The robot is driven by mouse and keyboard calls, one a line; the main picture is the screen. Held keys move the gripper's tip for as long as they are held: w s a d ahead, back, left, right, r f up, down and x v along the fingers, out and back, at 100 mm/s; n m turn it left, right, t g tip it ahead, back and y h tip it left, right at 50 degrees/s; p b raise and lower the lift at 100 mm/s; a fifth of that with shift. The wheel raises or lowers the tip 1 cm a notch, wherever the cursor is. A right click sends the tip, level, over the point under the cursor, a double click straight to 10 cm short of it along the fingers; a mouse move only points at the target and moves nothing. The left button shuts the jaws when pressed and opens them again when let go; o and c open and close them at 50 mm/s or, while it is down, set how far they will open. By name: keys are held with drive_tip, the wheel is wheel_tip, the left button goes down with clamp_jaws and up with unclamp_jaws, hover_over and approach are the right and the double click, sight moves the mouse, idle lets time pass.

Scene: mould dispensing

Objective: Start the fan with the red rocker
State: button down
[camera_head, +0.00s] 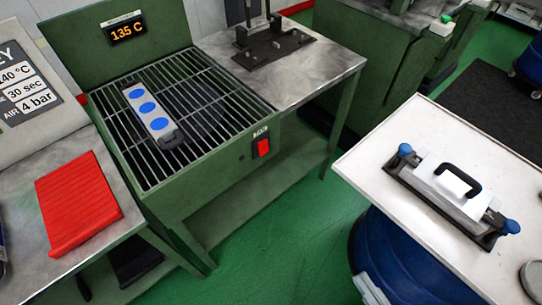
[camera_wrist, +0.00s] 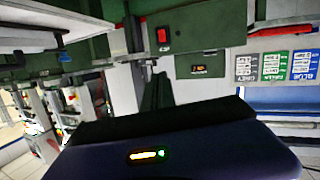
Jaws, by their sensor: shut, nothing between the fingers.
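The red rocker (camera_head: 262,147) is set in the front face of the green grill unit (camera_head: 215,165), near its right corner, under a small label. In the wrist view the red rocker (camera_wrist: 162,37) shows on a green panel, above the tips of my gripper (camera_wrist: 153,68). My gripper's dark fingers are shut and empty, pointing up in the picture toward the panel. They look apart from the rocker; the exact gap is hard to judge. My gripper is not seen in the head view.
A mould strip with blue discs (camera_head: 147,112) lies on the grill bars. A red ribbed block (camera_head: 77,203) lies on the left bench. A white table (camera_head: 440,130) at right carries a handled clamp fixture (camera_head: 447,190).

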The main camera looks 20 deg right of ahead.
sight(265, 153)
drive_tip(key=w+d+f+n+y+p, duration=0.1)
drive_tip(key=w+f+n, duration=0.3)
drive_tip(key=w, duration=0.5)
drive_tip(key=w+d+f+n+y+p, duration=0.1)
drive_tip(key=w+f+n+y+p, duration=0.1)
drive_tip(key=w+f+n, duration=0.3)
drive_tip(key=w+d+f+n+y+p, duration=0.2)
drive_tip(key=w+f+n, duration=0.2)
drive_tip(key=w+n, duration=0.7)
drive_tip(key=w, duration=0.4)
drive_tip(key=shift+f, duration=0.35)
drive_tip(key=x, duration=1.4)
drive_tip(key=shift+r, duration=0.25)
drive_tip(key=shift+w+a+f+b, duration=0.1)
drive_tip(key=shift+w+b, duration=0.05)
drive_tip(key=shift+b, duration=0.2)
